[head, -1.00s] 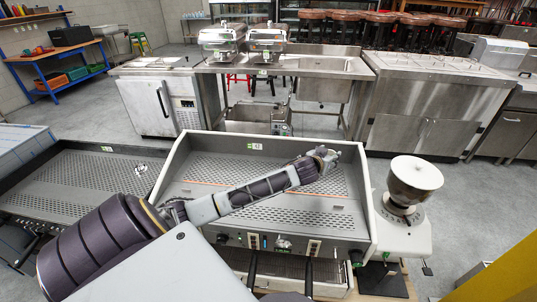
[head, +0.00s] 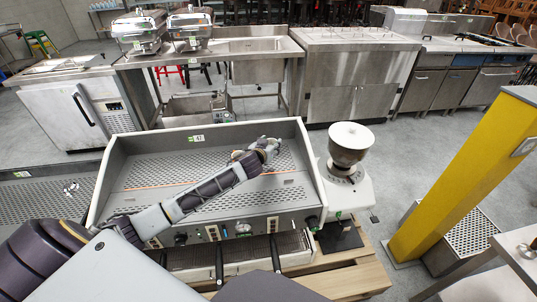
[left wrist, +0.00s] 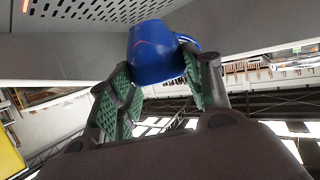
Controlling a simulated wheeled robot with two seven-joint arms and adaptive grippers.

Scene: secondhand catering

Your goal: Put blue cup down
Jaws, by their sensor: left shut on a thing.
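A blue cup (left wrist: 155,52) shows in the left wrist view, between the green-padded fingers of my left gripper (left wrist: 162,68). The gripper is shut on it. A perforated grey surface lies beyond the cup in that view. In the head view my left arm reaches over the top tray of the espresso machine (head: 150,215), with the left gripper (head: 265,148) above the tray's right part. The cup is hidden in the head view, so its gap to the tray cannot be told. My right gripper is not in view.
A coffee grinder (head: 347,150) stands just right of the machine. A yellow post (head: 465,180) rises farther right. A steel counter (head: 255,46) with two chafing dishes and steel cabinets stand at the back. Another perforated tray (head: 45,197) lies at the left. Open floor lies between.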

